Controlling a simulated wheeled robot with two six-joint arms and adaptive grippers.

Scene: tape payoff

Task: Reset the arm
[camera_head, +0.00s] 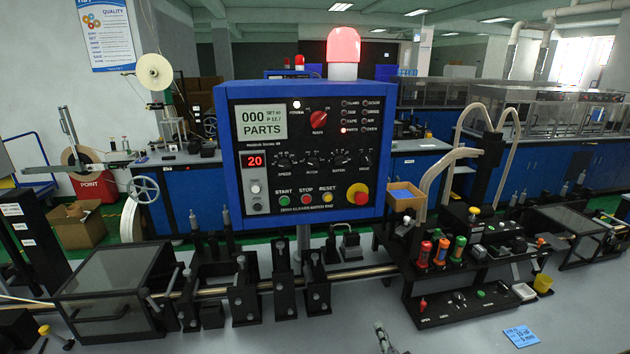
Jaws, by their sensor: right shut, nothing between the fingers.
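My right gripper (381,332) shows at the bottom edge, a little right of the middle. Only its small grey end is in view, in front of the machine and over the grey bench top (440,338). It is shut and holds nothing. It looks apart from the machine parts. The rest of my right arm is outside the picture. I see no part of my left gripper.
A blue control panel (300,150) with a lit red lamp (343,45) stands mid-picture. Black fixtures (243,295) and a rail line the bench. A tool rack (460,300) stands at right. A blue note (521,336) lies nearby. The front bench strip is mostly clear.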

